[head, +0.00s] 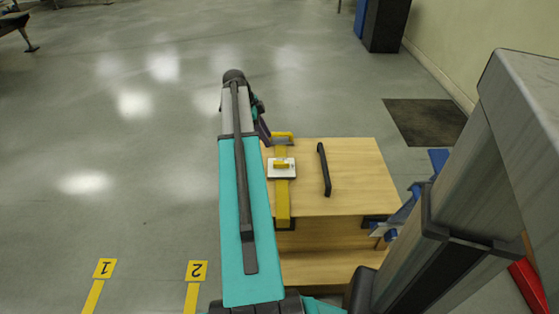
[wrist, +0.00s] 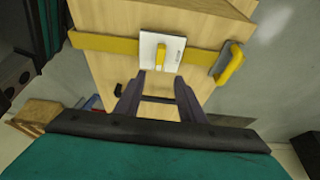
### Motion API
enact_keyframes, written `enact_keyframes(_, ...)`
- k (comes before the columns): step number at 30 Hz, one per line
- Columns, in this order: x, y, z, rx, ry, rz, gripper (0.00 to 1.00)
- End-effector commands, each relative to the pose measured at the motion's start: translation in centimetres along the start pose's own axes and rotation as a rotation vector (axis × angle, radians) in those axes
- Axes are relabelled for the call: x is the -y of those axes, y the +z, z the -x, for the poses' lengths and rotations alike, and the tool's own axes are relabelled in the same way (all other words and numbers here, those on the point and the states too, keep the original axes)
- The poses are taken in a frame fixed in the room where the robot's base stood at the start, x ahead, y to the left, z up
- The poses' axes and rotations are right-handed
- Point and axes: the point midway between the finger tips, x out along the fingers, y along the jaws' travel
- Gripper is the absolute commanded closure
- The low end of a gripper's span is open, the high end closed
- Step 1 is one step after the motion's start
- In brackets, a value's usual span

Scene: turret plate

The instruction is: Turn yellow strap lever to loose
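The yellow strap lever (head: 281,165) sits on a white plate (head: 291,173) on top of a wooden box. The lever lies crosswise to the yellow strap (head: 282,207) that runs over the box. In the wrist view the lever (wrist: 160,60) stands upright in the picture on the white plate (wrist: 148,46), just beyond my fingertips. My gripper (wrist: 161,76) is open, with an empty gap between its two fingers. No contact with the lever can be seen. In the head view my arm hides most of the gripper, left of the box's far edge.
A black handle (head: 324,169) stands on the box top (head: 360,180) right of the strap. A yellow handle on a grey bracket (wrist: 230,65) is at the strap's far end. Open floor (head: 120,150) lies to the left. Blue parts (head: 405,213) stand by the box's right side.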

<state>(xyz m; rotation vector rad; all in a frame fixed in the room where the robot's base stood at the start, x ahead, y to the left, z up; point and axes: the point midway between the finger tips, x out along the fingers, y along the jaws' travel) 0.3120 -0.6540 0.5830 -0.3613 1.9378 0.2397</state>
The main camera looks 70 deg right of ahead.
Motion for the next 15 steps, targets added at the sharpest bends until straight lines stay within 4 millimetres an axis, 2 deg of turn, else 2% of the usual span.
enact_keyframes(8, 0.0, 0.1, -0.2, 0.000, 0.000, 0.002, 0.64)
enact_keyframes(15, -0.1, 0.1, -1.9, 0.000, 0.002, 0.002, 0.64)
